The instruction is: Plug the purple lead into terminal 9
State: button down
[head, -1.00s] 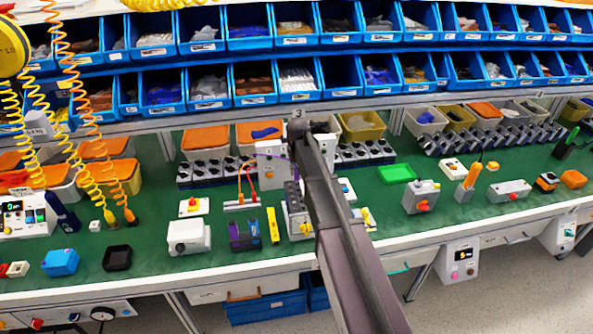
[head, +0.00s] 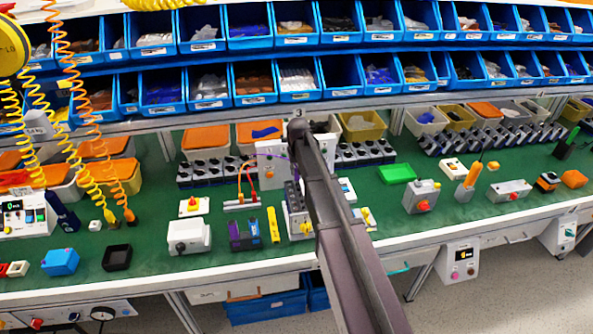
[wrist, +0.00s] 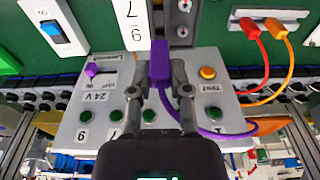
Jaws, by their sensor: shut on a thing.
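In the wrist view my gripper (wrist: 160,82) is shut on the purple lead's plug (wrist: 160,60), which sticks out past the fingertips. The plug's tip lies at the lower edge of a grey terminal strip (wrist: 184,14) with screw-like contacts. Whether it touches or enters a terminal I cannot tell. A white number plate (wrist: 133,22) stands beside the strip; its digits appear rotated. The purple cable (wrist: 236,134) loops from the plug to the right. In the head view the lead (head: 270,155) arcs behind my arm, which hides my gripper; part of the terminal unit (head: 295,208) shows below.
The wrist view shows a sloped panel (wrist: 65,125) with green sockets, an orange button (wrist: 208,73) and a purple piece (wrist: 92,70). Red and orange leads (wrist: 262,45) are plugged in at upper right. A blue rocker switch (wrist: 50,28) is at upper left.

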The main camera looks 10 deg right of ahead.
jog(key=shift+f+b, duration=1.1)
jog(key=shift+f, duration=0.1)
jog(key=c, duration=0.5)
grip_release()
jog(key=shift+r, duration=0.2)
